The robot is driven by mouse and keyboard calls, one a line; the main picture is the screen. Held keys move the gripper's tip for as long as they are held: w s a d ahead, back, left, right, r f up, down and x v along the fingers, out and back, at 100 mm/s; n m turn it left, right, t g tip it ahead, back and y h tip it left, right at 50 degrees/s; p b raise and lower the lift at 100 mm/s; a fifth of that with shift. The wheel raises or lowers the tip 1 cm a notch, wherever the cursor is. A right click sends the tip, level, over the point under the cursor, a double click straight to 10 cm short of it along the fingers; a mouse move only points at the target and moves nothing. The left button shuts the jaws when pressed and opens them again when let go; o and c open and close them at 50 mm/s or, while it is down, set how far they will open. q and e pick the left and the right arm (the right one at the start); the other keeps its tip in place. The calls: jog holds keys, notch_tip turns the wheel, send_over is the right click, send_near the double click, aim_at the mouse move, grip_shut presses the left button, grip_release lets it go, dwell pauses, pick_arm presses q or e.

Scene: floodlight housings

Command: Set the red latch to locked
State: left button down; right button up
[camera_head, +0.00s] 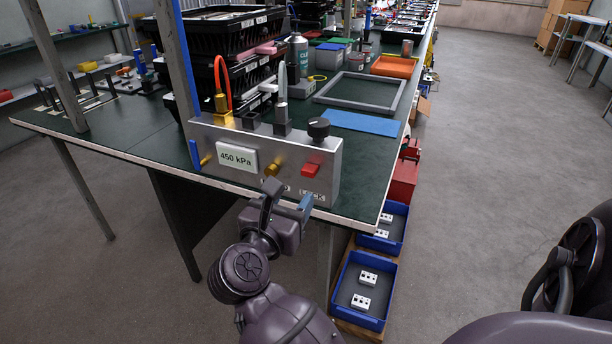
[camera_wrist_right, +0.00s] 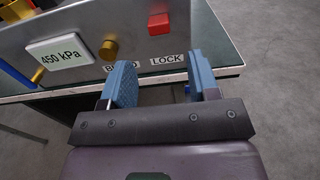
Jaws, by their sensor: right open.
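The red latch (camera_head: 311,170) is a small block on the front face of a grey metal panel box (camera_head: 325,160). It also shows at the top of the right wrist view (camera_wrist_right: 158,23), above a label reading LOCK (camera_wrist_right: 167,60). My right gripper (camera_head: 288,203) is in front of and below the panel, apart from the latch. In the wrist view its two blue-padded fingers (camera_wrist_right: 162,82) are spread with nothing between them, and the latch lies beyond their tips. My left gripper is in neither view.
Left of the latch are a brass knob (camera_wrist_right: 108,50) and a 450 kPa display (camera_head: 238,156). A black knob (camera_head: 318,128) and hose fittings stand on top of the box. The box sits at the green table's front edge. Blue bins (camera_head: 343,268) stand below right.

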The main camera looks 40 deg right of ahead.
aim_at(307, 176)
jog(key=x, duration=0.7)
jog(key=shift+w+d, duration=0.1)
jog(key=shift+d, duration=0.15)
jog(key=shift+c, duration=0.4)
jog(key=shift+f, duration=0.1)
grip_shut()
